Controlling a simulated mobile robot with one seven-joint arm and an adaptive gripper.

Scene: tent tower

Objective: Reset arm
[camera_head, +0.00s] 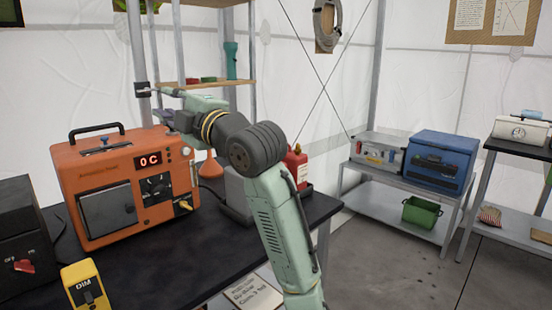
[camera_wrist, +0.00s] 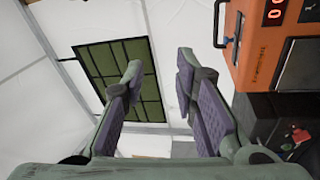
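My arm reaches up over the dark workbench in the head view, bent at its dark grey joint. My gripper (camera_head: 152,104) is at its far end, above the right part of the orange heater-like box (camera_head: 120,190), which reads "0 C". In the wrist view my gripper (camera_wrist: 160,72) has its two purple-padded fingers apart, with nothing between them. White tent wall and a green gridded panel (camera_wrist: 112,72) show beyond the fingers. The orange box also shows at the right of the wrist view (camera_wrist: 258,50).
The workbench (camera_head: 160,268) holds a black box with a red switch (camera_head: 22,240), a yellow DIM device (camera_head: 85,286) and a red canister (camera_head: 296,167). A shelf (camera_head: 212,85) stands behind my gripper. A blue case (camera_head: 440,160) and green bin (camera_head: 421,212) sit at right.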

